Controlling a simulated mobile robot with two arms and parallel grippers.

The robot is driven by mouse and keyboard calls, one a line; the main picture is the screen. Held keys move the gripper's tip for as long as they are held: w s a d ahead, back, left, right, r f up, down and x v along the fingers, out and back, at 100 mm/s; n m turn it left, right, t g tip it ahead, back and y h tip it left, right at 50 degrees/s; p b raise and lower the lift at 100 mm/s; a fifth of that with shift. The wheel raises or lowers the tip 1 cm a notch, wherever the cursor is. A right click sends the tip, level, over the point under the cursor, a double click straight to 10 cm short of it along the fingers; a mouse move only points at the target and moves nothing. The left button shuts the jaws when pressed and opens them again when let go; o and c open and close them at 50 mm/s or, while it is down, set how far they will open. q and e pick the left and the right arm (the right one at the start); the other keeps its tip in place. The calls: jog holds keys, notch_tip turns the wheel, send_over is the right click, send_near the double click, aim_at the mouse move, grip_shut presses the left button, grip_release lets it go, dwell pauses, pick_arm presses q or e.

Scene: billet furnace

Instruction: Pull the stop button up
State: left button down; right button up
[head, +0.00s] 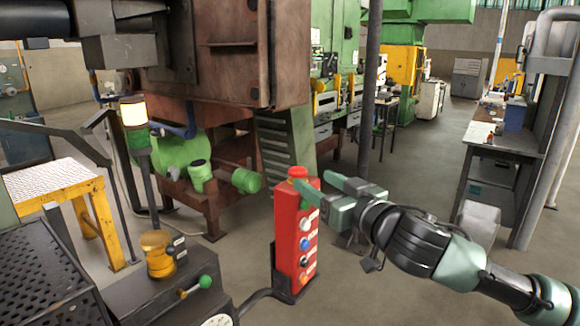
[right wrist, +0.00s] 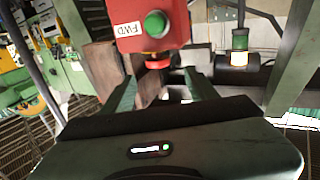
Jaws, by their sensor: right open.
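A red control box (head: 296,235) stands upright on a dark stand, with several coloured buttons down its front. The red stop button (head: 297,172) sits on its top. My right gripper (head: 309,180) is open at the box's top, reaching in from the right; one finger overlaps the box's upper front in the head view. In the right wrist view the box (right wrist: 178,20) appears upside down, and the stop button (right wrist: 158,61) lies between the two open fingers (right wrist: 159,80), apart from both in the picture. Its depth between them is unclear. My left gripper is out of view.
A black console (head: 170,290) with a yellow knob and green-tipped lever stands left of the box. A dark post (head: 370,100) rises behind my right gripper. A workbench (head: 495,150) stands at right. Open floor (head: 425,165) lies behind my right arm.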

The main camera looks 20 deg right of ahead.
aim_at(300, 170)
jog(key=shift+p+x, duration=0.3)
jog(key=shift+x, duration=0.75)
jog(key=p+x, duration=0.2)
jog(key=x, duration=0.3)
jog(key=shift+w, duration=0.3)
jog(key=shift+w+f, duration=0.15)
jog(key=shift+w, duration=0.3)
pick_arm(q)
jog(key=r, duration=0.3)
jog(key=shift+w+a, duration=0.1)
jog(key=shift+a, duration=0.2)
pick_arm(e)
jog(key=shift+s, duration=0.1)
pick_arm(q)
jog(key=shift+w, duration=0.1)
pick_arm(e)
grip_shut()
